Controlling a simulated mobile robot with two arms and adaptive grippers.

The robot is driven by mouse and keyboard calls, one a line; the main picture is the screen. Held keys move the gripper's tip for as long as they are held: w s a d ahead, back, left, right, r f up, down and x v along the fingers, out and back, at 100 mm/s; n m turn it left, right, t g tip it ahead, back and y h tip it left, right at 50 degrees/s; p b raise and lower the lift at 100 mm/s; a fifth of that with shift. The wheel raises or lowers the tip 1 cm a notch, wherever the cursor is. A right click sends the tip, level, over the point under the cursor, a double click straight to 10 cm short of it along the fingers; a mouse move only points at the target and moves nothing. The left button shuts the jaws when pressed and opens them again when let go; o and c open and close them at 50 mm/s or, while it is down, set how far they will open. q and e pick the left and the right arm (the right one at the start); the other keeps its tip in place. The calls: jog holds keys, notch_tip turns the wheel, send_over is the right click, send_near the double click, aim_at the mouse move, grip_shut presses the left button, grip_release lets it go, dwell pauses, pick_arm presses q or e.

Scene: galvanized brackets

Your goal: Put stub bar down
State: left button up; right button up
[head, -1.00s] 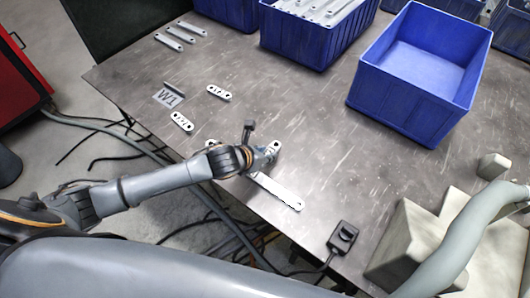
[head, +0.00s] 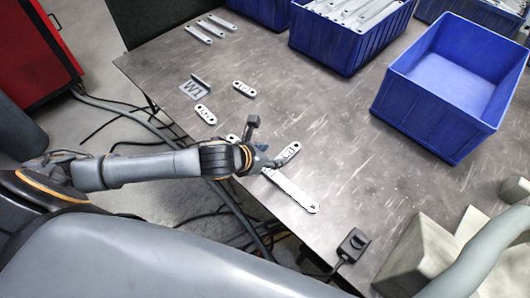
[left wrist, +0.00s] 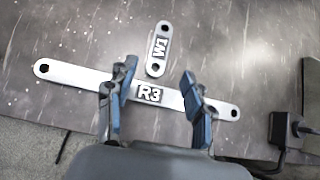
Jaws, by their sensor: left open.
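A long light-grey flat bar marked R3 (left wrist: 148,92) lies flat on the table; in the head view the long bar (head: 292,191) reaches down right from my left gripper (head: 268,164). A short light bar marked W1 (left wrist: 157,50) lies flat just beyond it; in the head view this short bar (head: 288,154) lies just right of the gripper's tips. My left gripper (left wrist: 155,82) is open, its blue fingertips apart with the R3 bar's middle showing between them. It holds nothing; its height above the bar is unclear. My right gripper is out of view.
Other short bars (head: 244,89) (head: 206,114) lie near a W1 label plate (head: 193,90). Several longer bars (head: 198,34) lie at the back left. An empty blue bin (head: 430,120) and a bin of bars (head: 335,45) stand behind. A black switch box (head: 353,244) sits at the front edge.

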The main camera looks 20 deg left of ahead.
pick_arm(q)
jog(key=shift+v, duration=1.55)
